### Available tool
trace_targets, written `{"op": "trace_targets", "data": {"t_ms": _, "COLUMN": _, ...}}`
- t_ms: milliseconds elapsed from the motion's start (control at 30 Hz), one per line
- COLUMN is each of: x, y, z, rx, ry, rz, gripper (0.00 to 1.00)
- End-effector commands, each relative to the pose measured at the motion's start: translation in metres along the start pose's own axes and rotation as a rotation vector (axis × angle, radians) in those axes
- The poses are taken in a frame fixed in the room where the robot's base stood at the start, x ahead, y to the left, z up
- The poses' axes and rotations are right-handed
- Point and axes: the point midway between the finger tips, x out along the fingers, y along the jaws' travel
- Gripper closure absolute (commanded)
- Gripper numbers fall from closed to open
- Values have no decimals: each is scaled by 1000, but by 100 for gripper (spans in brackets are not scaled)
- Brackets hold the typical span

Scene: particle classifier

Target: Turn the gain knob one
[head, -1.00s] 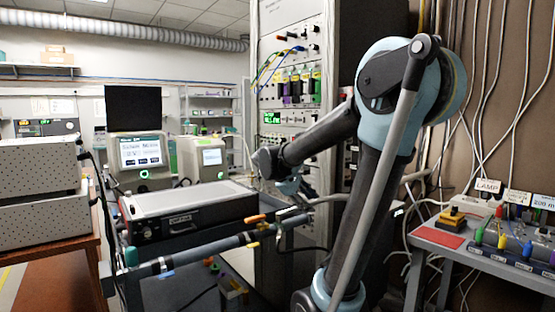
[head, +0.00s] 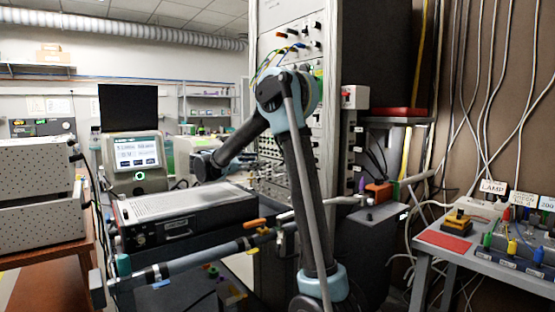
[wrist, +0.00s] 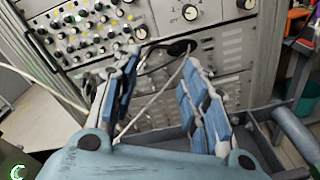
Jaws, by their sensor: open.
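My gripper (wrist: 160,62) is open and empty in the wrist view, its two blue-grey fingers spread in front of the instrument rack. A panel with many small knobs and jacks (wrist: 85,30) is at the upper left of that view. Larger black dial knobs (wrist: 190,12) on white faces are at the top, beyond the fingertips and apart from them. I cannot read any label, so I cannot tell which is gain knob one. In the head view the rack (head: 295,40) stands behind my arm, which covers part of its panels. The fingers are not clear there.
A flat metal-topped instrument (head: 185,205) and a screen unit (head: 137,160) are left of the rack. A horizontal pipe (head: 200,262) crosses in front. A bench with coloured plugs and a LAMP sign (head: 492,187) is at the right. A light cable (wrist: 155,95) runs between my fingers.

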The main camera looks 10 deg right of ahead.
Motion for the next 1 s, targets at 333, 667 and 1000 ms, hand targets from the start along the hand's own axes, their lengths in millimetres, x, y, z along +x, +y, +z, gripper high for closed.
{"op": "trace_targets", "data": {"t_ms": 333, "x": -10, "y": 24, "z": -10, "rx": -47, "ry": -60, "rz": 44, "gripper": 59}}
{"op": "trace_targets", "data": {"t_ms": 667, "x": 42, "y": 24, "z": -6, "rx": -46, "ry": -60, "rz": 40, "gripper": 59}}
{"op": "trace_targets", "data": {"t_ms": 1000, "x": 102, "y": 27, "z": -2, "rx": -45, "ry": -60, "rz": 39, "gripper": 59}}
